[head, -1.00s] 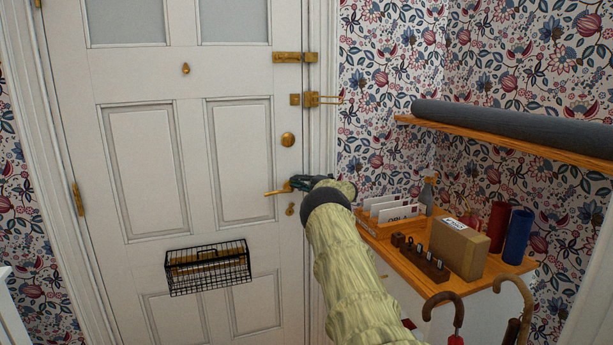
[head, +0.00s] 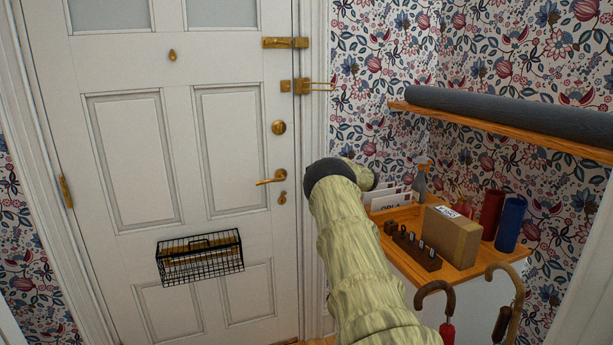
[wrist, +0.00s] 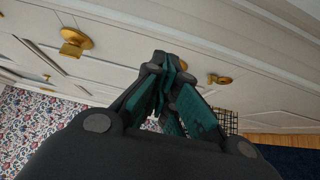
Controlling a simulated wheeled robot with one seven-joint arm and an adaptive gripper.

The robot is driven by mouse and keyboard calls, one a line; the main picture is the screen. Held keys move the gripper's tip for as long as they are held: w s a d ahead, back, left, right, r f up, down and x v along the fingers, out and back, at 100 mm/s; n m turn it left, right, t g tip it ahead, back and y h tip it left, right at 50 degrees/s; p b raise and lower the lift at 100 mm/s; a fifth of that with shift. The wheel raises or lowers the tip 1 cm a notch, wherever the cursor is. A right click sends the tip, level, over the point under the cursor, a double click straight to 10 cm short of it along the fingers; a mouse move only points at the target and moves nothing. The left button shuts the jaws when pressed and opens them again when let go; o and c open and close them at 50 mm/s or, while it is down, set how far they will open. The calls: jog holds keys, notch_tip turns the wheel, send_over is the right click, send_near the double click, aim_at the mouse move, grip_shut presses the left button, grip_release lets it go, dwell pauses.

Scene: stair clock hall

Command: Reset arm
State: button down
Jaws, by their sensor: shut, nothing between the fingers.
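My gripper (wrist: 165,70) shows in the wrist view with its dark, green-padded fingers brought together and nothing between them. The white door stands behind it there. In the head view my pale, ridged arm reaches up beside the door frame, and its end hides the gripper. The white panelled door (head: 150,250) has a brass lever handle (head: 270,177), which is apart from my arm and to its left. The lever looks roughly level.
Right of my arm, a wooden shelf (head: 405,262) holds a cardboard box (head: 452,236), a letter rack, a key block (head: 415,250) and red and blue cylinders. Umbrellas hang in front. A dark roll (head: 520,115) lies on the upper shelf. A wire basket (head: 200,258) is on the door.

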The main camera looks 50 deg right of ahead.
jog(key=shift+s+d, duration=0.75)
jog(key=shift+d, duration=0.15)
jog(key=shift+f, duration=0.1)
